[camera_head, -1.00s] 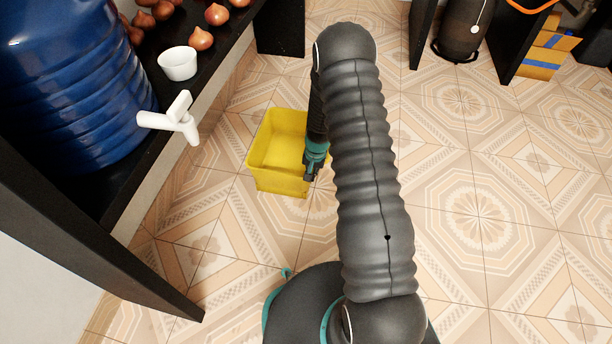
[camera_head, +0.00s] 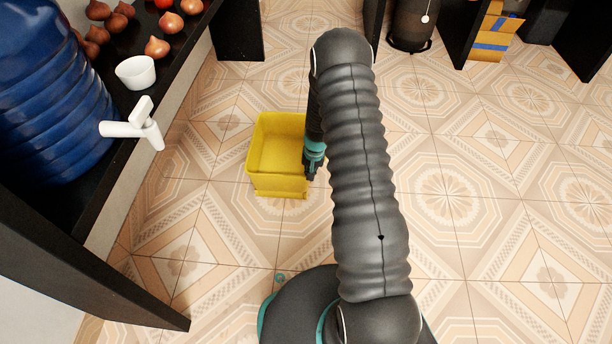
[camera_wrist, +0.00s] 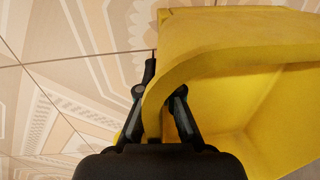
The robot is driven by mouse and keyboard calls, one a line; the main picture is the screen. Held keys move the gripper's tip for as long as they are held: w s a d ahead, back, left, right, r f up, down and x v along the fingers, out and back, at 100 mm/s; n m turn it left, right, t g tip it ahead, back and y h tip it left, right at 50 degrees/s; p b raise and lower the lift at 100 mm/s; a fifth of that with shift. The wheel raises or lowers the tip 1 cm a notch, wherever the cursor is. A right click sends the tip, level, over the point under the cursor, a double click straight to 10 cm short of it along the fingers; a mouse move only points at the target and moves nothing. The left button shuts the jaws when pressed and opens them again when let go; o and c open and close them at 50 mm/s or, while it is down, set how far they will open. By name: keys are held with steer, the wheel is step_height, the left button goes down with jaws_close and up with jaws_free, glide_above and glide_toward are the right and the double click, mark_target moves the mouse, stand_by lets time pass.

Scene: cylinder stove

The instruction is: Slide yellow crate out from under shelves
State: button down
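The yellow crate (camera_head: 278,186) stands on the tiled floor, upright and looking empty. In the head view, floor shows between it and the edge of the black shelf (camera_head: 179,116) on the left. My gripper (camera_head: 310,172) is at the crate's right side, partly hidden by my arm. In the wrist view, the fingers of my gripper (camera_wrist: 165,82) straddle the crate's wall (camera_wrist: 225,48), one outside and one inside, closed on its rim.
The shelf holds a large blue barrel (camera_head: 45,100) with a white tap (camera_head: 133,127), a white cup (camera_head: 136,73) and several onions (camera_head: 157,48). A dark shelf leg (camera_head: 237,30) stands behind the crate. Open floor (camera_head: 490,220) spreads to the right.

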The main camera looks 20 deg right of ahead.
steer(key=shift+s+d, duration=0.2)
steer(key=shift+d, duration=0.2)
steer(key=c, duration=1.2)
jaws_free()
steer(key=shift+a, duration=0.1)
steer(key=shift+c, duration=0.2)
steer(key=shift+r, duration=0.1)
step_height(320, 180, up, 12)
steer(key=d, duration=0.1)
steer(key=shift+s, duration=0.25)
